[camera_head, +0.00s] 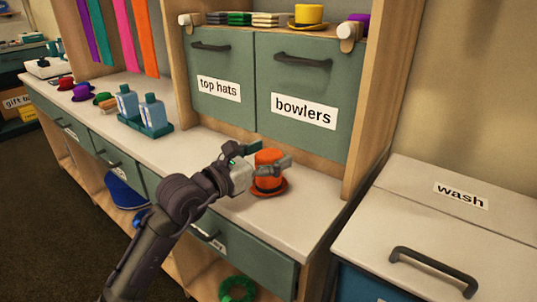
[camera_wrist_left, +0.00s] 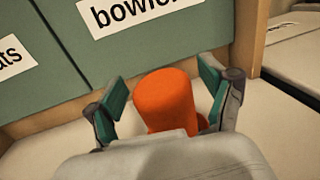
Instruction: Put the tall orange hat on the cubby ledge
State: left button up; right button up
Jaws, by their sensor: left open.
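The tall orange hat (camera_head: 268,172) stands upright on the white counter, with a dark band above its brim. In the left wrist view the hat (camera_wrist_left: 167,98) is between the two fingers, its lower part hidden by my gripper's body. My left gripper (camera_head: 262,160) is open around the hat, one finger on each side, with a gap visible on both sides in the left wrist view (camera_wrist_left: 160,100). The cubby ledge (camera_head: 340,33) is above the doors labelled "top hats" and "bowlers" and holds a yellow hat (camera_head: 297,16). My right gripper is not in view.
Behind the hat are the closed "top hats" door (camera_head: 222,65) and "bowlers" door (camera_head: 306,75). Blue bottles (camera_head: 154,114) and small hats (camera_head: 83,92) stand to the left on the counter. A "wash" bin (camera_head: 440,215) is at the right. Folded cloths (camera_head: 240,18) sit on the ledge.

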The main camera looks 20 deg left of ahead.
pick_arm(q)
jog(key=shift+r, duration=0.15)
jog(key=s+a+r+n+t+y, duration=0.15)
jog(key=s+a+n+t, duration=0.25)
jog(key=s+n, duration=0.4)
jog(key=s+a+r+n+t, duration=0.3)
jog(key=s+n+t, duration=0.1)
jog(key=s+n, duration=0.3)
jog(key=a+f+n+g+y, duration=0.2)
jog(key=a+f+n+y, duration=0.5)
jog(key=n+y, duration=0.7)
jog(key=s+f+n+g+h, duration=0.1)
jog(key=s+f+n+g, duration=0.2)
jog(key=f, duration=0.4)
jog(key=s+f+n+g, duration=0.1)
jog(key=f+n+g, duration=0.3)
jog(key=f, duration=0.3)
jog(key=s+f+n+g+h, duration=0.1)
jog(key=s+f+n+g, duration=0.2)
jog(key=f, duration=0.5)
jog(key=s+d+f+g+h, duration=0.5)
jog(key=s+d+f+g, duration=0.3)
jog(key=s+d+f, duration=0.1)
jog(key=shift+s+d+f+n, duration=0.4)
jog(key=shift+s+d, duration=0.25)
jog(key=shift+s, duration=0.45)
